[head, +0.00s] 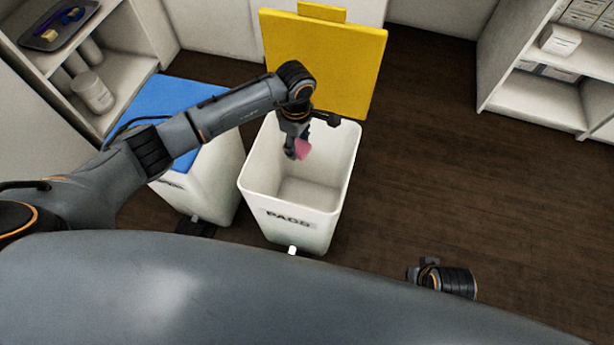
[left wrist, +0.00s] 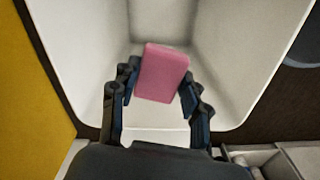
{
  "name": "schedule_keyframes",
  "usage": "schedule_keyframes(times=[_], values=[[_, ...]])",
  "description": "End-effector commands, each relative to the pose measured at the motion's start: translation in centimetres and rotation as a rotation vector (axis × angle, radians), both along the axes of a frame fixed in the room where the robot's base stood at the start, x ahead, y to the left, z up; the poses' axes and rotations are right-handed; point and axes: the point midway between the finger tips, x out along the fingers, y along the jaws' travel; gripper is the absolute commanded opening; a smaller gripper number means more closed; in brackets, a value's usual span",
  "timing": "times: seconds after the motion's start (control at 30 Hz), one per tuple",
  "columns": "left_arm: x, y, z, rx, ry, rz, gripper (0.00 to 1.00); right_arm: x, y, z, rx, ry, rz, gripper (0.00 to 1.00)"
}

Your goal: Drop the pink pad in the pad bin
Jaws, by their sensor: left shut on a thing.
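The pink pad (head: 302,149) is held over the open mouth of the white pad bin (head: 291,225), which reads "PADS" on its front. My left gripper (head: 295,150) is shut on the pad, pointing down into the bin. In the left wrist view the pad (left wrist: 162,72) sits between the two fingers, with the bin's inner walls (left wrist: 245,50) around it. The inside of the bin looks empty where it shows. The bin's yellow lid (head: 325,60) stands open at the back. My right gripper (head: 430,270) shows only in part at the lower right.
A second white bin with a blue lid (head: 185,95), shut, stands left of the pad bin. A shelf with a tray (head: 58,25) and a white tub (head: 92,92) is at upper left. Another shelf (head: 520,100) stands at right. The dark floor at right is clear.

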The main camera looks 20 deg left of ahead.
Motion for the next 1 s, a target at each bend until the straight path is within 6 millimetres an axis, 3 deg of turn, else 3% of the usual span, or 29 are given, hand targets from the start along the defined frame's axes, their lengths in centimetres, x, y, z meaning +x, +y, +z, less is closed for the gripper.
schedule_keyframes(times=[0.03, 0.17, 0.57, 1.0], values=[[0.0, 0.0, 0.0, 0.000, 0.000, 0.000, 0.48, 0.0, 0.0, 0.0, 0.000, 0.000, 0.000, 0.00], [0.0, 0.0, 0.0, 0.000, 0.000, 0.000, 0.72, 0.0, 0.0, 0.0, 0.000, 0.000, 0.000, 0.00], [0.0, 0.0, 0.6, 0.000, -0.001, 0.000, 0.72, 0.0, 0.0, -0.1, 0.000, 0.000, 0.001, 0.00], [0.1, 0.0, 9.1, 0.000, -0.003, -0.001, 0.72, 0.0, 0.0, -0.1, 0.000, 0.000, 0.000, 0.00]])
